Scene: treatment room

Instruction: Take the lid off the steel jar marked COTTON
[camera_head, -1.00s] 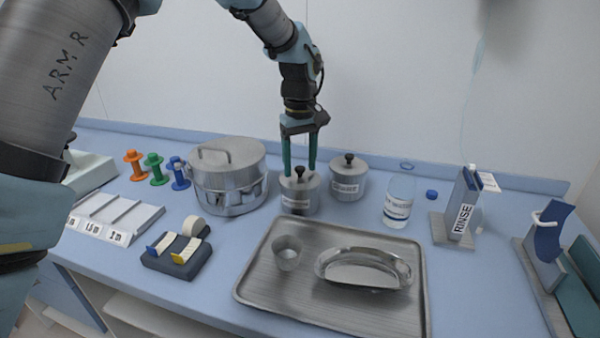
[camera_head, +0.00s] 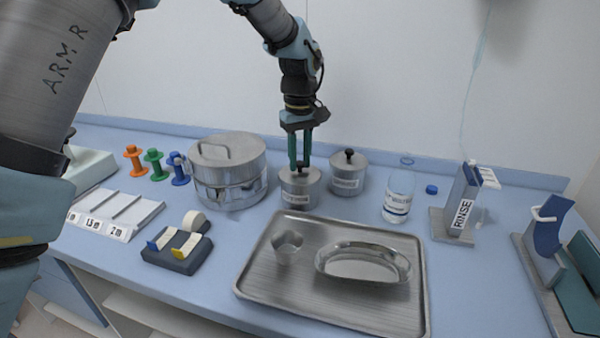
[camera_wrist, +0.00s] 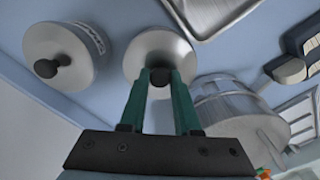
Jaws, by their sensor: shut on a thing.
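Two small steel jars with black-knobbed lids stand behind the tray. The nearer, left jar (camera_head: 298,193) has a small label that appears to read COTTON, though it is blurred. Its lid (camera_head: 312,174) sits level on the jar. My gripper (camera_head: 300,167) points straight down over it, with its two green fingers shut on the lid's black knob. In the wrist view the fingertips (camera_wrist: 162,77) close around the knob, above the round lid (camera_wrist: 150,45). The fingers partly hide the knob.
The other lidded jar (camera_head: 348,175) stands close behind on the right. A large steel drum (camera_head: 229,190) is close on the left. A steel tray (camera_head: 262,290) with a cup and a kidney dish lies in front. A bottle (camera_head: 398,197) stands to the right.

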